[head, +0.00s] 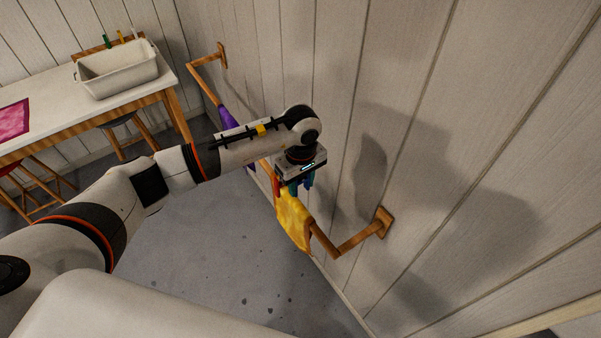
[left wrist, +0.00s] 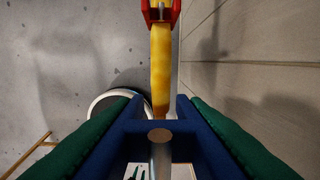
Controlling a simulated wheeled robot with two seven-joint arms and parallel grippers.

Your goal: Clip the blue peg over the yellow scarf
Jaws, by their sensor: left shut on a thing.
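The yellow scarf (head: 295,222) hangs over the wooden wall rail in the head view. In the left wrist view the scarf (left wrist: 161,70) is a narrow yellow strip seen from above. My left gripper (head: 297,187) is just above the scarf, close to the wall. It is shut on the blue peg (head: 308,182), which shows large in the left wrist view (left wrist: 185,128) between the green fingers. The peg's two arms are spread on either side of the scarf's line; whether they touch it I cannot tell. My right gripper is not in view.
A red peg (left wrist: 174,12) is on the scarf's far part. The wooden rail (head: 323,240) runs along the plank wall, with a purple cloth (head: 228,118) further along. A table (head: 150,88) with a white basin (head: 118,72) stands at the back left. The grey floor below is mostly clear.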

